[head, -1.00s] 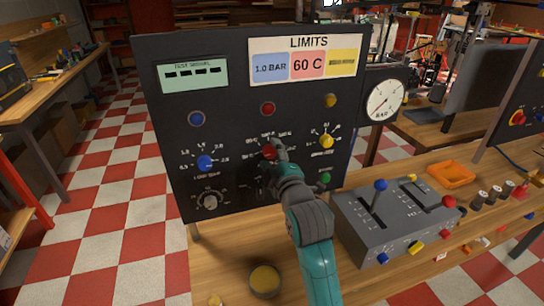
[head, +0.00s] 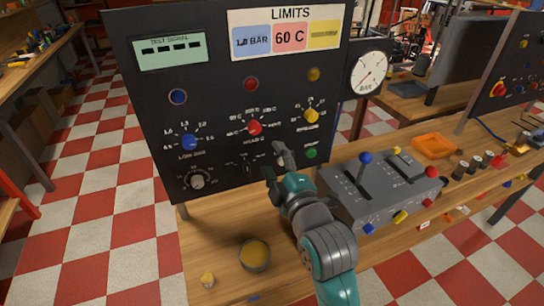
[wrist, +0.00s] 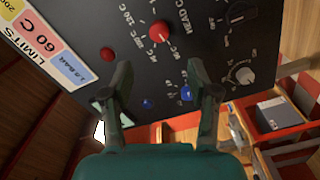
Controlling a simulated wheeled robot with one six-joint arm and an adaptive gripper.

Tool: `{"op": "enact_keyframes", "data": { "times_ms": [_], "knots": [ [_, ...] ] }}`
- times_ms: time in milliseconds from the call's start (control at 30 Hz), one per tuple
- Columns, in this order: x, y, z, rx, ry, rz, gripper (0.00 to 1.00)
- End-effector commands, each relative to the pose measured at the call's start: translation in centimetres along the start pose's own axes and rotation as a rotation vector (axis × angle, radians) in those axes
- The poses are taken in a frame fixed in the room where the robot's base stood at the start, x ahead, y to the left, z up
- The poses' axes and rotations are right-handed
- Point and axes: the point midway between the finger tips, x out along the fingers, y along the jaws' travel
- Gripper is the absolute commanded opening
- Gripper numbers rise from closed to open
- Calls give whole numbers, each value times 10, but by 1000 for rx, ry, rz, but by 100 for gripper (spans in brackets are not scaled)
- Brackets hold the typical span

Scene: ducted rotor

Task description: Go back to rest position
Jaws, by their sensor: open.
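My gripper (head: 275,162) is open and empty in the head view, in front of the lower part of the black control panel (head: 130,75). In the wrist view the two fingers of my gripper (wrist: 160,80) are spread apart with nothing between them. The red knob (head: 254,127) on the panel shows uncovered, above and left of the fingers. It also shows in the wrist view (wrist: 160,31), beyond the fingertips and apart from them. A blue knob (head: 189,142) and a yellow knob (head: 311,115) sit either side of it. My arm hides part of the panel's lower right.
A grey lever box (head: 375,190) stands on the wooden bench right of my arm. A round tin (head: 255,255) sits at the bench front. An orange tray (head: 433,146) lies farther right. A pressure gauge (head: 370,73) is beside the panel. The checkered floor at left is clear.

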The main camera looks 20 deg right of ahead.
Motion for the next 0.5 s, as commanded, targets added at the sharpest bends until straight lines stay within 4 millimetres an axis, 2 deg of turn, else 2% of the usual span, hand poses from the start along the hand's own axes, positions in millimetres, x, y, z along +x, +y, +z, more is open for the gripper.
{"op": "enact_keyframes", "data": {
  "times_ms": [367, 500],
  "knots": [
    [0, 0, 0, 1, 0, 0, 60],
    [-5, -12, 5, 24, -4, -9, 60]
  ]
}}
